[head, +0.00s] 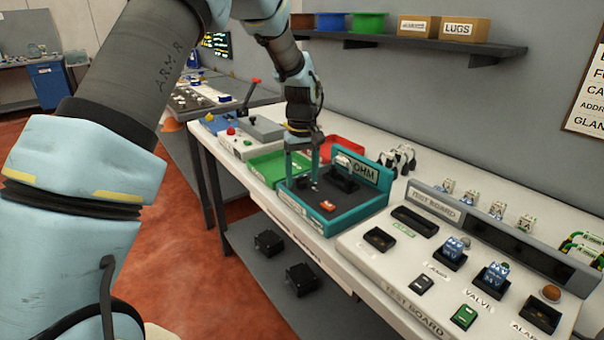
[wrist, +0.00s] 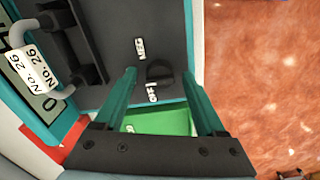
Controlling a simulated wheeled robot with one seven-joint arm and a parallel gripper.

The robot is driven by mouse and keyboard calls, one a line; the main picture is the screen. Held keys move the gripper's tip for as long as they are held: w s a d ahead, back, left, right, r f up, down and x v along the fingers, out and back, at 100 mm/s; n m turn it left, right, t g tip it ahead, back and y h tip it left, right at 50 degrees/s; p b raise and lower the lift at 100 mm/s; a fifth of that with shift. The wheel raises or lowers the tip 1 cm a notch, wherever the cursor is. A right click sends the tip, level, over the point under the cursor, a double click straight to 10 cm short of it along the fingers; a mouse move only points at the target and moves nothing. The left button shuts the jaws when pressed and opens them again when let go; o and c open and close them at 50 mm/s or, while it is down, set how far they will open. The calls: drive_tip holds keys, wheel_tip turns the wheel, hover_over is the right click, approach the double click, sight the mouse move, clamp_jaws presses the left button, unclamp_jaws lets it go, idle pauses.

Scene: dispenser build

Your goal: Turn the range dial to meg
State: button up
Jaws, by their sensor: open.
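The ohm tester (head: 345,222) is a teal-rimmed tray with a dark panel and an OHM sign (head: 366,172) on the bench. In the wrist view its dark panel (wrist: 110,25) carries a small dark range dial (wrist: 158,70). A white label that seems to read MEG (wrist: 140,47) lies beyond the dial, and an OFF label (wrist: 153,92) lies on the near side. My gripper (wrist: 159,74) is open, its two teal fingers reaching down with the dial between their tips in the picture. Contact and the dial's pointing direction cannot be told. My gripper also shows in the head view (head: 303,172).
A red piece (head: 327,206) sits on the tester's panel. White tags marked No. 26 (wrist: 35,70) stand at the panel's left in the wrist view. A green tray (head: 270,168) and a red tray (head: 343,147) are close by. The test board (head: 385,275) stands to the right.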

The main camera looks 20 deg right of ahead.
drive_tip(key=shift+c, duration=0.4)
clamp_jaws()
